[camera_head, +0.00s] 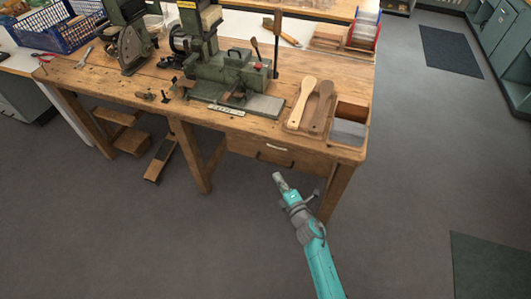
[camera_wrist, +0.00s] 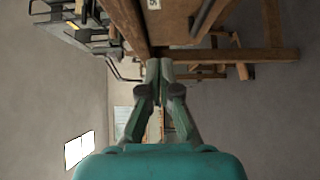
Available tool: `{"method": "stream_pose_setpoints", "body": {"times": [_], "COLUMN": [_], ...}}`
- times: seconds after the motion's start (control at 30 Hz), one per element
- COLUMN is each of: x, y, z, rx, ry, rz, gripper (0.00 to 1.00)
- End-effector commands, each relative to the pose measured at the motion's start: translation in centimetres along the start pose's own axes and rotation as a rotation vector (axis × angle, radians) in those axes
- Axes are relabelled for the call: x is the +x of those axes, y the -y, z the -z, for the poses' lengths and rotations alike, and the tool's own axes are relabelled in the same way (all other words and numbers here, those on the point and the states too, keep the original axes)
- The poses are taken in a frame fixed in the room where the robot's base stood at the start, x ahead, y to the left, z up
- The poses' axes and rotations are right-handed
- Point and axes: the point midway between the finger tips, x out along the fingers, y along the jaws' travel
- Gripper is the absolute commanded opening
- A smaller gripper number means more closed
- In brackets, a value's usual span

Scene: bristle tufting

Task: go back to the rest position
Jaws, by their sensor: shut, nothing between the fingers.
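My gripper (camera_head: 279,180) shows in the head view in front of the workbench, near its right front leg. It is over the grey floor and apart from the bench top. In the wrist view, the two fingers of my gripper (camera_wrist: 159,66) come together at their tips, with nothing between them. The wooden workbench (camera_head: 120,88) stands beyond my gripper in the head view. The bench's underside and legs also show sideways in the wrist view (camera_wrist: 255,56). No marked rest position shows in either view.
A green tufting machine (camera_head: 230,70) stands on the bench. A wooden tray (camera_head: 291,127) holds two brush blanks (camera_head: 301,104). A blue crate (camera_head: 55,28) sits at the back left. Dark mats (camera_head: 450,50) lie at the right. The floor (camera_head: 410,170) right of the bench is clear.

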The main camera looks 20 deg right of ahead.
Motion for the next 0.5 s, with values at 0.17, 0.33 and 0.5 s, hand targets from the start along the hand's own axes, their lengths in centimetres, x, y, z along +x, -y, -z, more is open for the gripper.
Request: {"method": "stream_pose_setpoints", "body": {"times": [0.17,0.33,0.5], "x": [-0.1,-1.3,-6.4], "y": [0.0,0.3,1.0], "z": [0.0,0.4,1.9], "rx": [0.0,0.028,0.163], "ry": [0.0,0.003,0.022], "rz": [0.0,0.004,0.011], "gripper": [0.0,0.0,0.0]}}
